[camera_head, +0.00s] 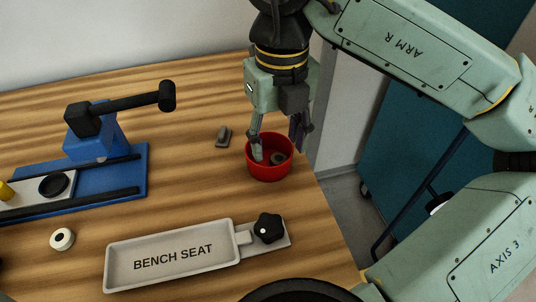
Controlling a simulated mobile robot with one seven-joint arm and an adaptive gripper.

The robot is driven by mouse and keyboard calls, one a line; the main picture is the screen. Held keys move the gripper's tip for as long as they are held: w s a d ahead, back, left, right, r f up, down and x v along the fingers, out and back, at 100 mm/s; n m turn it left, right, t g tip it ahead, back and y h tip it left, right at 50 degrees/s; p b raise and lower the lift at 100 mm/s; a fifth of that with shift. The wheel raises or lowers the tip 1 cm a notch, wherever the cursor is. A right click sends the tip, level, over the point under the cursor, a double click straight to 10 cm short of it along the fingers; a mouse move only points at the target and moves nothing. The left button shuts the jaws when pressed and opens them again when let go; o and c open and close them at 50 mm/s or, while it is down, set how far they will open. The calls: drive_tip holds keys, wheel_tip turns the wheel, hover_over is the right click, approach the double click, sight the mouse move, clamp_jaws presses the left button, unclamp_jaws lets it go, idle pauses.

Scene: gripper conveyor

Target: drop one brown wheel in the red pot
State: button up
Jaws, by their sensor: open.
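The red pot (270,172) stands upright on the wooden table near its right edge. My gripper (279,151) points down at the pot with its two fingers spread apart. The left finger reaches down inside the pot's opening, and the right finger is at the right rim; I cannot tell if it is inside or outside. A small brownish, ring-shaped piece, which looks like a wheel (278,158), lies inside the pot between the fingers. It appears free of both fingers. Part of the pot's inside is hidden by the left finger.
A blue fixture (140,175) with a black lever stands at the left. A grey tray (110,268) marked BENCH SEAT, with a black knob (268,228), lies in front. A white ring (62,239) and a small grey piece (223,137) lie on the table (190,200).

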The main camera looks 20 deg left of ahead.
wheel_tip(320, 180, up, 12)
idle(0.4)
idle(0.4)
